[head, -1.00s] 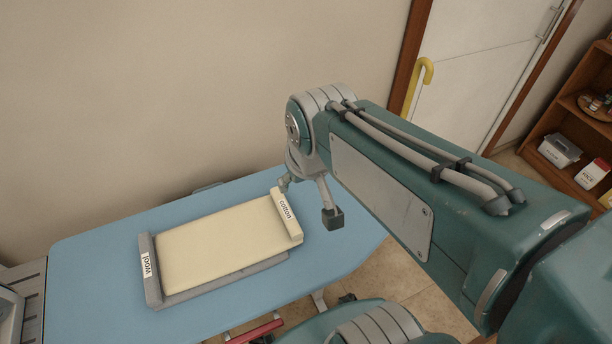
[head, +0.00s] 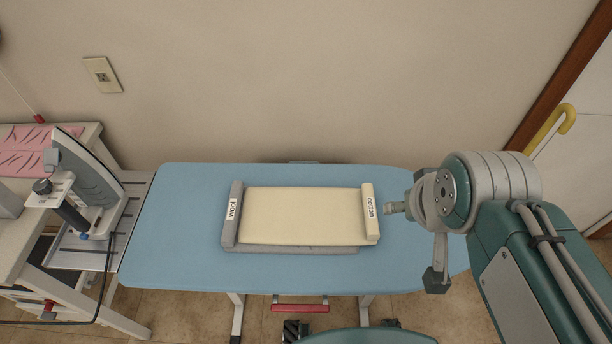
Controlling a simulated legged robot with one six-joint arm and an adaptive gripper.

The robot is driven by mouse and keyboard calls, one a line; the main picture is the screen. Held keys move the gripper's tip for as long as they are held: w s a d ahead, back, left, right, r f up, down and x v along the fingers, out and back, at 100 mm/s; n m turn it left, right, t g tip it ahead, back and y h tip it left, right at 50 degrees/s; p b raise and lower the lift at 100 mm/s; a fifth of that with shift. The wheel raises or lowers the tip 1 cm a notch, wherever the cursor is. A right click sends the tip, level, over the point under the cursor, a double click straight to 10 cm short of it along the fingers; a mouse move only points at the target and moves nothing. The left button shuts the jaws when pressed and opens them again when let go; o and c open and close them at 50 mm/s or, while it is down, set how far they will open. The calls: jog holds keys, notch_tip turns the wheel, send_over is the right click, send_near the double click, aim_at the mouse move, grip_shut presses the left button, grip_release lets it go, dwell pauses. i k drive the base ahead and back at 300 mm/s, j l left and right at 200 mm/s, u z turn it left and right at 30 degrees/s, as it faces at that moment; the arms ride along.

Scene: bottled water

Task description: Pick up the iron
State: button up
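The iron (head: 92,178) is at the left in the head view, grey and white with a dark handle. It stands tilted up on its heel on a metal rest (head: 130,205) at the left end of the blue ironing board (head: 180,260). My gripper (head: 412,240) is over the right end of the board, far from the iron. Its fingers are spread apart with nothing between them.
A cream pad labelled "cotton" (head: 300,212) and a grey piece labelled "wool" (head: 232,215) lie mid-board. A white side table (head: 75,295) with pink cloth (head: 40,140) stands at the left. A dark cord (head: 75,318) hangs there. A wall (head: 330,80) closes the back.

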aim_at(82, 175)
jog(key=k+u, duration=0.15)
jog(key=k, duration=0.25)
jog(key=k+j+u, duration=0.15)
jog(key=k, duration=0.25)
jog(key=k+j+u, duration=0.15)
jog(key=k, duration=0.25)
jog(key=i+j+u, duration=0.2)
jog(key=i+u, duration=0.7)
jog(key=i, duration=0.15)
jog(key=i+l+u, duration=0.2)
jog(key=i+u, duration=0.2)
jog(key=i, duration=0.15)
